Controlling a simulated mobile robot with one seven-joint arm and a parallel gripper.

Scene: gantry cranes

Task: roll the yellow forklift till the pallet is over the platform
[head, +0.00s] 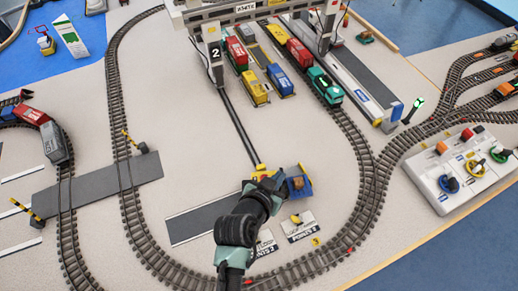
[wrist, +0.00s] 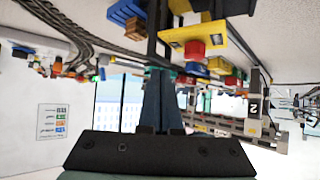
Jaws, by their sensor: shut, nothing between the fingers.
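A small yellow body with a red knob (wrist: 196,46) is close beyond my fingertips in the wrist view. In the head view it is a yellow piece (head: 261,168) at the near end of a dark rail, partly hidden by my gripper. I cannot tell for sure that it is the forklift. A blue slatted piece (head: 304,186) with a brown block is just right of my gripper; it also shows in the wrist view (wrist: 124,12). I cannot tell pallet from platform. My gripper (head: 274,184) is shut and empty; its fingers (wrist: 162,88) are together in the wrist view.
A grey gantry (head: 243,10) spans parked wagons at the back. The oval track (head: 373,185) curves around this area. A white control box (head: 455,180) with coloured knobs stands at right. A dark grey strip (head: 198,222) lies left of my arm. Bare board lies left of the rail.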

